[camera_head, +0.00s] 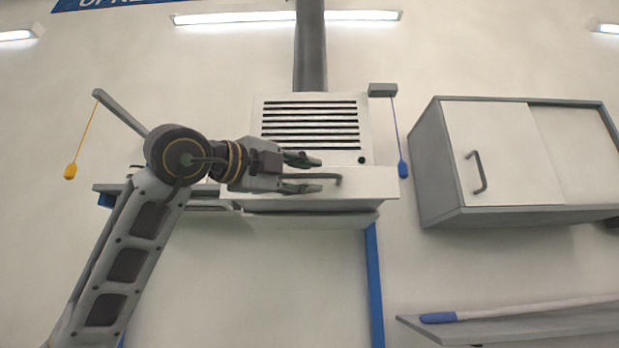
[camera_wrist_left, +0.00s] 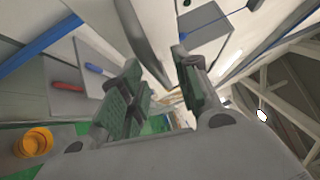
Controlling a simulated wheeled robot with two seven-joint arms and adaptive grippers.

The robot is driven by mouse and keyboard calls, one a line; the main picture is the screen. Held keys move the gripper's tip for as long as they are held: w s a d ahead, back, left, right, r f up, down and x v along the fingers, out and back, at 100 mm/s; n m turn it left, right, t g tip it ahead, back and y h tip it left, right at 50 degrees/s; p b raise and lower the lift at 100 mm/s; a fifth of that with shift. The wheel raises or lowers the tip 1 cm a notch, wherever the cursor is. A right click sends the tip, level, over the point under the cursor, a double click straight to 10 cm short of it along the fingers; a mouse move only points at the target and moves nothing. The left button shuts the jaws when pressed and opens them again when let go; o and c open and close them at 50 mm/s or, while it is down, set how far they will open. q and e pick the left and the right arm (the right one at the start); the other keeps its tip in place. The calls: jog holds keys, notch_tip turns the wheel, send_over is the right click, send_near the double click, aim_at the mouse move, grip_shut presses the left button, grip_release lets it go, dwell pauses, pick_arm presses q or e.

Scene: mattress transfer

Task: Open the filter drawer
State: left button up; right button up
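The filter drawer (camera_head: 372,184) is a white front with a grey bar handle (camera_head: 338,180), below a white vent housing with dark slats (camera_head: 310,126) on the wall. I cannot tell whether it stands out from its housing. My left gripper (camera_head: 318,174) is in front of the drawer at the handle, with its fingers apart, one above and one below the bar. Contact with the bar is not clear. My right gripper is in neither view.
A wall cabinet (camera_head: 505,155) with white doors hangs at the right. A blue-ended pole (camera_head: 440,317) lies on a shelf (camera_head: 500,327) at lower right. Pull cords with an orange knob (camera_head: 70,171) and a blue knob (camera_head: 403,169) hang on either side of the vent.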

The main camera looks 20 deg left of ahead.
pick_arm(q)
jog(key=v, duration=1)
jog(key=shift+f, duration=0.15)
dwell(0.4)
